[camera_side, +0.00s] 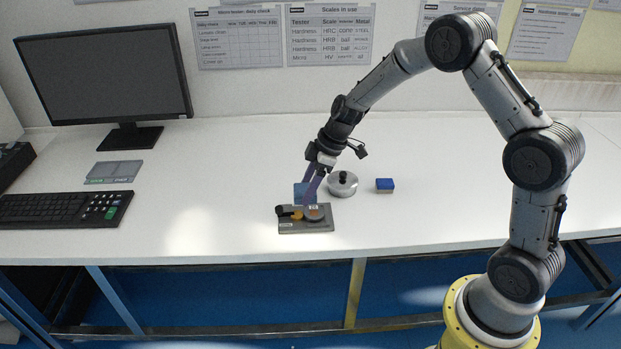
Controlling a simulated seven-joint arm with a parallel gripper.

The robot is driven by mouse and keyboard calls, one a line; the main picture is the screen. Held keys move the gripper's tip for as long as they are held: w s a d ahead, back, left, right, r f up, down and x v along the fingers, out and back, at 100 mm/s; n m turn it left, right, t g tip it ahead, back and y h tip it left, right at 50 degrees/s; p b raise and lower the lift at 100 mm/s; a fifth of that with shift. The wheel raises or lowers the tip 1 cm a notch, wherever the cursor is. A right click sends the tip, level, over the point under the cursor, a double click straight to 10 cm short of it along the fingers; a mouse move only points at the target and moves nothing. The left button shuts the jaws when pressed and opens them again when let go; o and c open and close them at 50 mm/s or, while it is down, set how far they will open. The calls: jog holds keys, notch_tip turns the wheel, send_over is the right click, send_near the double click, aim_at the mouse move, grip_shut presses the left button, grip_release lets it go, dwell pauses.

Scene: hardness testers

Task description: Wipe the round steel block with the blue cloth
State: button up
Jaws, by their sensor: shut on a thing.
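The blue cloth (301,193) is a small blue square just behind and above the grey plate (288,226). My gripper (307,200) reaches down at a slant, its fingers shut on the cloth in front of it. The round steel block (321,217) is a low disc at the right of the plate, with an orange-brown patch on top. The fingertips are right above or at the block's rear left edge; I cannot tell whether the cloth touches it.
A black and yellow piece (287,211) sits on the plate's left. A silver lidded dish (343,187) and a small blue-topped block (385,184) stand to the right. A keyboard (62,208), grey pad (114,171) and monitor (105,75) are left. The right of the bench is clear.

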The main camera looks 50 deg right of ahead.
aim_at(318, 213)
notch_tip(318, 213, down, 5)
jog(key=shift+s+d+f, duration=0.15)
jog(key=shift+d+f, duration=0.05)
jog(key=shift+f, duration=0.05)
jog(key=shift+s+d, duration=1.35)
jog(key=shift+s, duration=0.05)
jog(key=shift+w+a, duration=1.5)
jog(key=shift+a, duration=0.05)
jog(key=shift+s+d, duration=1.55)
jog(key=shift+w+a, duration=1.5)
jog(key=s+d, duration=0.2)
jog(key=d, duration=0.1)
jog(key=shift+s, duration=0.4)
jog(key=shift+s+r, duration=0.1)
jog(key=shift+r, duration=0.05)
notch_tip(318, 213, up, 8)
